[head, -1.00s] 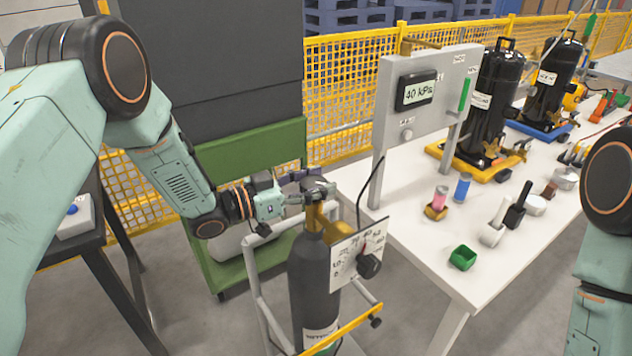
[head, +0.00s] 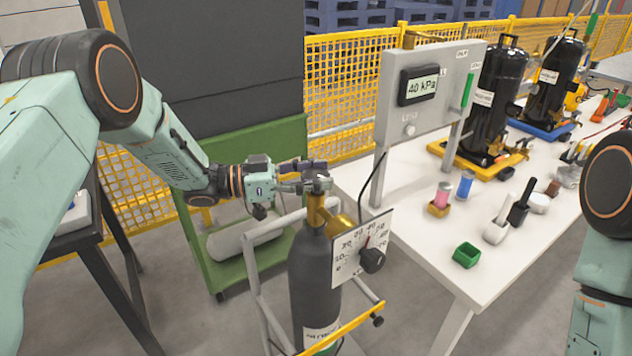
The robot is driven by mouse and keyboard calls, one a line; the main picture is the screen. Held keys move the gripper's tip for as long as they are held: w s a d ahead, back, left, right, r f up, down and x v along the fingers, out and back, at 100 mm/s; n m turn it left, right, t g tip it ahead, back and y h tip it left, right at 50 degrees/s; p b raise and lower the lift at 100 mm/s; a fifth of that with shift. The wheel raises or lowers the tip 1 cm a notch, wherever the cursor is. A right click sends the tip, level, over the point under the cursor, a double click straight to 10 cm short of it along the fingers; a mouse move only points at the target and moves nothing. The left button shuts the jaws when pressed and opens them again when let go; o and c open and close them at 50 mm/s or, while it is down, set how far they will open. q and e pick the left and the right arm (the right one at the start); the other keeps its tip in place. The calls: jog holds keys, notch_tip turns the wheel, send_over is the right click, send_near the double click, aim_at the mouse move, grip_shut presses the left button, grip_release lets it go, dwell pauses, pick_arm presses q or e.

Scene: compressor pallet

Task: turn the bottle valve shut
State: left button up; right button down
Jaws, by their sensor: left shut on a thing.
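The dark gas bottle (head: 313,275) stands upright in a trolley at the front middle. Its brass valve (head: 316,210) is on top, with the handwheel mostly hidden by my left gripper (head: 318,182). My left gripper reaches in from the left and is shut on the valve's handwheel. A white dial plate (head: 352,248) with a black knob (head: 372,260) and a red pointer is beside the valve.
A white table (head: 420,240) stands right of the bottle. It bears a green box (head: 466,255), small cups, brushes and black compressors (head: 496,105). The trolley's yellow bar (head: 345,328) crosses before the bottle. A green cart (head: 200,255) stands behind my left arm.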

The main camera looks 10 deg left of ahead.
pick_arm(q)
jog(key=m+g+b, duration=0.1)
jog(key=g+b, duration=0.1)
jog(key=m+g+h+b, duration=0.1)
jog(key=m+g, duration=0.1)
jog(key=shift+f+g+b, duration=0.2)
jog(key=shift+g+b, duration=0.1)
jog(key=shift+b, duration=0.1)
jog(key=shift+r+m+g+b, duration=0.15)
jog(key=shift+m+g+b, duration=0.35)
jog(key=shift+g+b, duration=0.3)
jog(key=shift+r, duration=0.1)
jog(key=o, duration=1.2)
jog(key=shift+a, duration=0.1)
jog(key=a, duration=1.2)
